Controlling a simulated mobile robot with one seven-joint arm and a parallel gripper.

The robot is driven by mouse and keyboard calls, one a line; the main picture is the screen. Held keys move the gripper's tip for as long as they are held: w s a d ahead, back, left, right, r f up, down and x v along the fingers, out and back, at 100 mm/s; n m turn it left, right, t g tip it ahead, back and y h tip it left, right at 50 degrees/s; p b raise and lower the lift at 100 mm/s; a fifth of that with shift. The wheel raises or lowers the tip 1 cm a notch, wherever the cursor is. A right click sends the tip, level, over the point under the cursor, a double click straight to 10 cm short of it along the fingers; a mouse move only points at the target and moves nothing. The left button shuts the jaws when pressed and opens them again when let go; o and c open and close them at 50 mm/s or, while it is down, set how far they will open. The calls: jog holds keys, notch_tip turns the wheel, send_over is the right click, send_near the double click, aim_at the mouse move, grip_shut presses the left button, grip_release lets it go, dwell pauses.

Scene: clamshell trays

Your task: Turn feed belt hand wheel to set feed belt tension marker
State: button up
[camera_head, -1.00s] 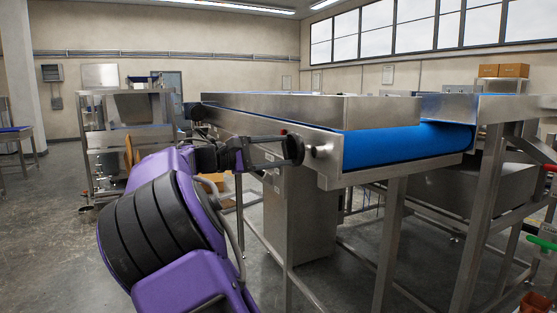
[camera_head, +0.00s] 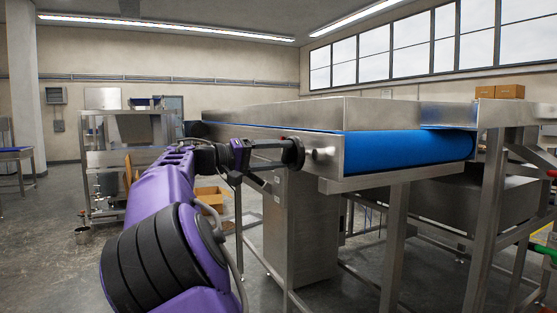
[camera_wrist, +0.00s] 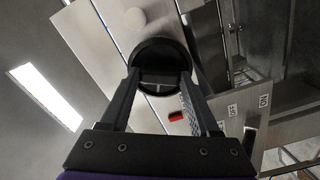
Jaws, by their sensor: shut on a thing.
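The black round hand wheel (camera_head: 296,153) sits on the side of the steel feed belt frame near its front corner. My gripper (camera_head: 281,154) reaches it from the left and is shut on it. In the wrist view the hand wheel (camera_wrist: 160,50) lies between the two finger ends, with a crossbar across its dark hollow face. The blue feed belt (camera_head: 410,147) runs above and behind the wheel.
A steel cabinet (camera_head: 300,230) and frame legs stand below the belt. A round knob (camera_head: 321,154) is just right of the wheel. A steel rack (camera_head: 135,130) and a cardboard box (camera_head: 210,197) stand behind my arm. Floor at the left is open.

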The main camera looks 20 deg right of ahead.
jog(key=shift+m, duration=1)
jog(key=o, duration=1.4)
jog(key=shift+c, duration=0.2)
jog(key=a+p, duration=0.2)
jog(key=a, duration=1.5)
jog(key=shift+s+a, duration=0.25)
jog(key=shift+s, duration=0.05)
